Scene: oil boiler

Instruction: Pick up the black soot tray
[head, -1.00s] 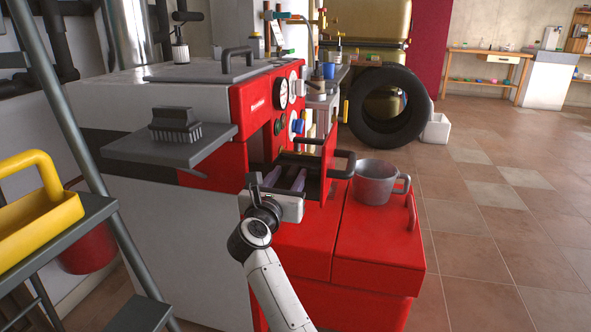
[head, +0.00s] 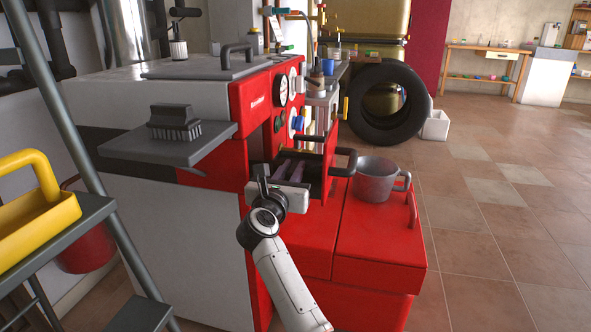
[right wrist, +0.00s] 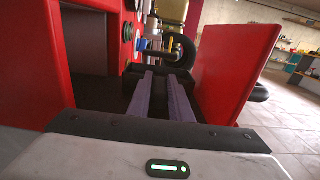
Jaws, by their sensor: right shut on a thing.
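The black soot tray (head: 303,155) sits inside the opening of the red boiler and is partly hidden by my right gripper. Its dark end also shows in the right wrist view (right wrist: 133,72), at the fingertips. My right gripper (head: 296,166) reaches into the opening with its grey-purple fingers. The fingers are close together and shut on the tray, though the exact contact is small and dark. My left gripper is out of view.
The red boiler door (head: 330,160) stands open just right of my gripper. A grey metal mug (head: 374,180) sits on the red lower housing. A brush (head: 174,122) lies on a grey shelf to the left. A ladder with a yellow carrier (head: 40,205) stands at far left.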

